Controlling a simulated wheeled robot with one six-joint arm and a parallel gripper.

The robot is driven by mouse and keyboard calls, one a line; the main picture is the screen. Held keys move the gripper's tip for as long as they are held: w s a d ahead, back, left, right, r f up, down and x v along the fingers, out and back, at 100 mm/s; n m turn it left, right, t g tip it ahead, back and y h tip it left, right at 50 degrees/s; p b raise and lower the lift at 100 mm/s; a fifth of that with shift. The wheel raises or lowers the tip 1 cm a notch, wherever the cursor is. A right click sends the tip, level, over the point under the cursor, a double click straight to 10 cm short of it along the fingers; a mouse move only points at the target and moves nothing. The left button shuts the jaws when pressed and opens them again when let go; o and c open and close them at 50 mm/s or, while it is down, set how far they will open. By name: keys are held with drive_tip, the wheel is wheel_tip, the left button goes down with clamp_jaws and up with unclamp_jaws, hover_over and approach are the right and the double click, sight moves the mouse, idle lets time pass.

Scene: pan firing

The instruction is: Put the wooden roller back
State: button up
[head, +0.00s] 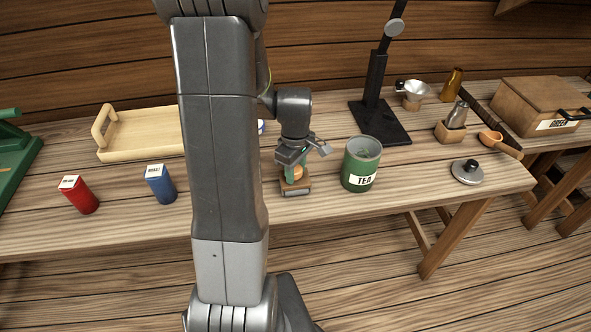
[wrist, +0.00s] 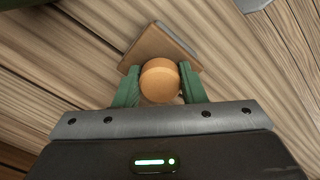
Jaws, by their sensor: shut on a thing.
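The wooden roller (wrist: 160,80) shows in the wrist view as a round, light orange-brown end between the two green fingers. My gripper (wrist: 158,84) is shut on it. In the head view my gripper (head: 294,166) points down at the table, and a little of the roller (head: 293,174) shows between its fingers. Directly below is a small brown wooden block (head: 302,187) with a grey front edge. The block also shows in the wrist view (wrist: 154,45), partly covered by the roller. I cannot tell whether the roller touches the block.
A green TEA tin (head: 361,170) stands close right of my gripper. Farther right are a round lid (head: 467,172), a black stand (head: 381,125) and a wooden box (head: 535,108). Left are a blue packet (head: 161,185), a red packet (head: 80,196) and a tray (head: 140,137).

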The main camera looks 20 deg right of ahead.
sight(298, 167)
drive_tip(key=shift+s+a+f, duration=0.1)
drive_tip(key=shift+s+f, duration=0.05)
drive_tip(key=shift+f, duration=0.25)
clamp_jaws()
drive_tip(key=o, duration=0.8)
unclamp_jaws()
drive_tip(key=o, duration=0.4)
drive_tip(key=shift+s+f, duration=0.1)
drive_tip(key=shift+s, duration=0.05)
drive_tip(key=shift+r+p, duration=0.35)
drive_tip(key=shift+p, duration=0.05)
drive_tip(key=r, duration=0.9)
drive_tip(key=d+r+b, duration=0.1)
drive_tip(key=r, duration=0.4)
drive_tip(key=shift+w+r, duration=0.15)
drive_tip(key=shift+w, duration=0.25)
